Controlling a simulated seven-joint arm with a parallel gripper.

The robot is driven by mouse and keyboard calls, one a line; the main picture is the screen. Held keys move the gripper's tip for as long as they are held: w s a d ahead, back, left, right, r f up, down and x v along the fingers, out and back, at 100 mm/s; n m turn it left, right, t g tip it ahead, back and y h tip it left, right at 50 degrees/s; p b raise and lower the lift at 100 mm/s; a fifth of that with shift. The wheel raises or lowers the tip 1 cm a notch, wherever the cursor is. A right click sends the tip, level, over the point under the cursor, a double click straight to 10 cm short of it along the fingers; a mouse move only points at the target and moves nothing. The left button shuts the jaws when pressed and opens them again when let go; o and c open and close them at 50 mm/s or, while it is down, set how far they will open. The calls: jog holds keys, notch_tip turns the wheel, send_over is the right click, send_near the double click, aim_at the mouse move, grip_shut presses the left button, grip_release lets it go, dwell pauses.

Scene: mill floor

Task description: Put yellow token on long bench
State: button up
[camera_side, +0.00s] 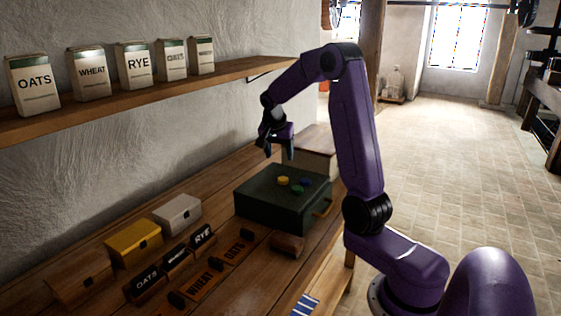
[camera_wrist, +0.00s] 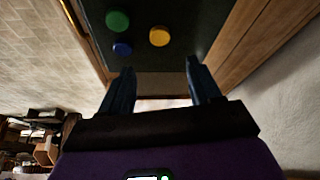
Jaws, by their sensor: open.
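The yellow token (camera_side: 283,180) lies flat on top of a dark green box (camera_side: 262,205), beside a blue token (camera_side: 306,183) and a green token (camera_side: 297,189). The box stands on the long wooden bench (camera_side: 218,182) along the wall. My gripper (camera_side: 278,150) is open and empty above the back part of the box, apart from the tokens. In the wrist view the yellow token (camera_wrist: 159,36) shows beyond the open fingertips (camera_wrist: 160,66), roughly centred between them. The blue token (camera_wrist: 122,49) and green token (camera_wrist: 117,20) are to its left.
Yellow (camera_side: 134,243) and white (camera_side: 178,214) boxes, a brown box (camera_side: 80,278) and grain-name blocks crowd the bench's front. A wooden box (camera_side: 312,148) stands behind the green box. A wall shelf (camera_side: 130,98) holds grain packets. Bare bench shows left of the green box.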

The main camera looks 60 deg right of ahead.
jog(key=s+a+n+y, duration=0.15)
jog(key=a+n, duration=0.25)
jog(key=a, duration=0.4)
jog(key=s+a+n+y, duration=0.1)
jog(key=s+a+n, duration=0.3)
jog(key=a, duration=0.5)
jog(key=s+a+n+y, duration=0.1)
jog(key=a+n, duration=0.4)
jog(key=a, duration=0.3)
jog(key=s+a+f+n, duration=0.1)
jog(key=s+a+n, duration=0.2)
jog(key=s+n, duration=0.4)
jog(key=s+a+f+n+g+y, duration=0.1)
jog(key=s+a+n, duration=0.3)
jog(key=s, duration=1.1)
jog(key=n, duration=0.3)
jog(key=shift+a, duration=0.25)
jog(key=shift+o, duration=0.6)
jog(key=shift+s+n, duration=0.3)
jog(key=shift+s, duration=0.15)
